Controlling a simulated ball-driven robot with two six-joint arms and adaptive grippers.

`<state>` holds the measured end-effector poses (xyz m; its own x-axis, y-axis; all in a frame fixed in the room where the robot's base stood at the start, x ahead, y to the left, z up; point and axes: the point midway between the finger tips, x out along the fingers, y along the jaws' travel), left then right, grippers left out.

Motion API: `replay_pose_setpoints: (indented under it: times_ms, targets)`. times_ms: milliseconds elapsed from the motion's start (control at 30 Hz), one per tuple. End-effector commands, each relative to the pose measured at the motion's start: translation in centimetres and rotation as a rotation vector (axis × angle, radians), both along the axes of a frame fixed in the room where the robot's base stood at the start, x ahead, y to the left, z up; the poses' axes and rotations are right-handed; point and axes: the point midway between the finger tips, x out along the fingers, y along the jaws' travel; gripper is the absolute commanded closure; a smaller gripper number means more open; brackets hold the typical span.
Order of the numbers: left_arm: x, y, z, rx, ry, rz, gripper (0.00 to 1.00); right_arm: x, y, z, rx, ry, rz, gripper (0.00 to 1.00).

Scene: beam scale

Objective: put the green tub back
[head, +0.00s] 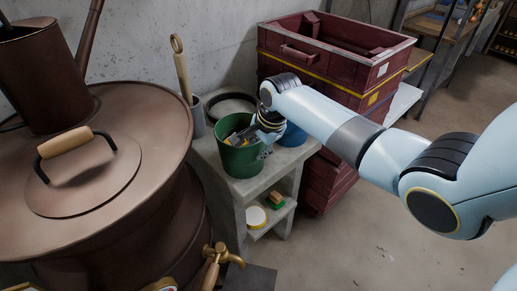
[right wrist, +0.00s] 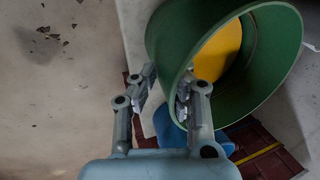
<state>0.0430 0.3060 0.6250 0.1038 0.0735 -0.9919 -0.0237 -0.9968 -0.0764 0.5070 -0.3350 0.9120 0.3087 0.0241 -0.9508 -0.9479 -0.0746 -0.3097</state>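The green tub (head: 240,160) is upright at the front of the grey concrete stand in the head view. I cannot tell whether its base touches the top. My right gripper (head: 262,130) is at the tub's right rim, and its fingers partly hide the opening. In the right wrist view the tub (right wrist: 280,85) shows its open mouth, with something yellow (right wrist: 220,50) inside. My right gripper (right wrist: 165,88) has its fingers apart there, one outside the wall and one at the rim's inner side. A gap shows between the outer finger and the wall. My left gripper is out of view.
A blue container (head: 292,136) stands close behind my right gripper. A grey holder (head: 197,118) with a wooden-handled tool and a dark ring (head: 232,105) are on the stand. Dark red crates (head: 335,65) stand behind; a large copper vessel (head: 140,110) is at left.

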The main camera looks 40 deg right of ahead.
Motion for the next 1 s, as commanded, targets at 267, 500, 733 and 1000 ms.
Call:
replay_pose_setpoints:
  times_ms: [267, 500, 733, 1000]
  targets:
    - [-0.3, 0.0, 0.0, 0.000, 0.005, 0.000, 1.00, 0.0, 0.0, 0.1, 0.000, -0.001, 0.000, 0.71]
    - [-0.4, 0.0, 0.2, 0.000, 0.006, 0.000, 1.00, -0.1, -0.1, 1.0, -0.001, -0.002, 0.001, 0.71]
    - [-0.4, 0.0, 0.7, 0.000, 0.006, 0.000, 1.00, -1.6, -0.2, 5.5, -0.003, -0.004, 0.002, 0.71]
    - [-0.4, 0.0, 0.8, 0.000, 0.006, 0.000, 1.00, -3.2, -0.3, 10.4, -0.001, -0.003, 0.001, 0.71]
